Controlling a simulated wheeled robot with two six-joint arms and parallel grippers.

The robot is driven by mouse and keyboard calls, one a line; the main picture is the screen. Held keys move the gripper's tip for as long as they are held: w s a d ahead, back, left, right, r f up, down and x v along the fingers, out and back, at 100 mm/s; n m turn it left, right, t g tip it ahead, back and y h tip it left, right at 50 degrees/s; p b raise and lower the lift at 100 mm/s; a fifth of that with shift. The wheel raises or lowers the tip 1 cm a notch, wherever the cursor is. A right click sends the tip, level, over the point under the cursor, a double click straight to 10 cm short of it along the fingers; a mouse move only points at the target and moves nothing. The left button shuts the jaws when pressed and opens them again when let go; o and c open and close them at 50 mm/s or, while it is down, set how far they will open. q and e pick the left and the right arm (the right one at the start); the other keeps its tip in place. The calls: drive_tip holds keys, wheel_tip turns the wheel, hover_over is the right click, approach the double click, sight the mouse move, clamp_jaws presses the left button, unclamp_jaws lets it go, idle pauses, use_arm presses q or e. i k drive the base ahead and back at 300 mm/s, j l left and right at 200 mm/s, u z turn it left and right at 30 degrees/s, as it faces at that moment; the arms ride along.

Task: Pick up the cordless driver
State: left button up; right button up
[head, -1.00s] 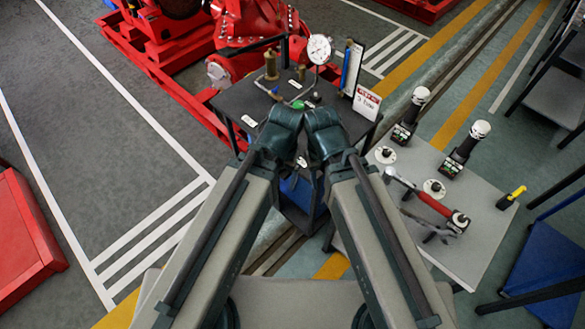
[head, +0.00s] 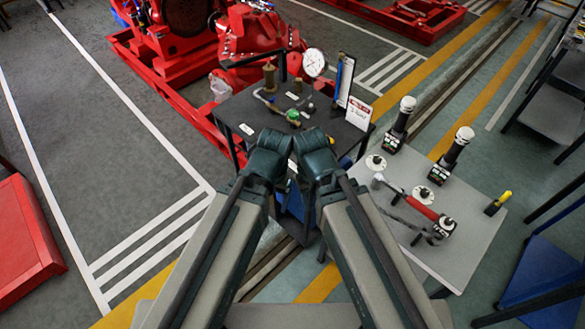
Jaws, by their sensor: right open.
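The tool that looks like the cordless driver (head: 421,208) lies on the grey table at the right, with a silver angled head, a red body and a dark block at its near end. A dark forked shape beside it may be its shadow. My two arms rise from the bottom centre, their dark elbows close together left of the table. My right gripper (head: 291,170) shows only as small parts in the gap between the arms, open and apart from the driver. My left gripper is hidden behind its arm.
Two black upright devices with white caps (head: 452,155), round flanged pieces (head: 376,162) and a yellow-black tool (head: 497,204) are on the grey table (head: 470,245). A black bench (head: 242,105) with a gauge and fittings stands ahead, before the red pumpset (head: 255,35).

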sight(464, 135)
drive_tip(key=z, duration=1.35)
drive_tip(key=u, duration=1.35)
drive_tip(key=i+j, duration=0.4)
drive_tip(key=j, duration=0.15)
drive_tip(key=i+j, duration=0.35)
drive_tip(key=j, duration=0.2)
drive_tip(key=i+j, duration=0.4)
drive_tip(key=j, duration=0.15)
drive_tip(key=i+j, duration=0.35)
drive_tip(key=j, duration=0.2)
